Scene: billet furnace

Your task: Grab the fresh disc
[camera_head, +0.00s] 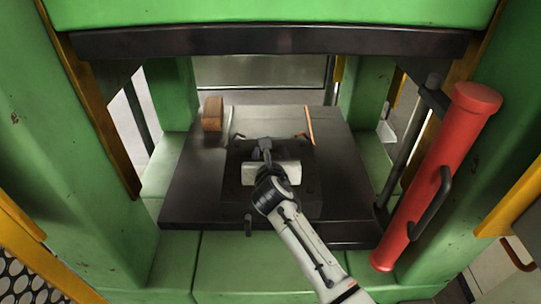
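My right arm reaches in from the bottom right, and my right gripper (264,148) is over the dark press bed (190,195), near its middle. Its dark fingers point away from me, and I cannot tell whether they are open or shut or hold anything. I cannot make out a disc on the bed; the gripper and wrist hide part of the middle. My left gripper is not in view.
Green press columns (65,150) stand on both sides, with a dark upper beam (270,40) above. A red cylinder (440,175) with a black handle leans at right. A brown block (212,113) sits at the bed's back left. White circles in a dark grid (18,282) show bottom left.

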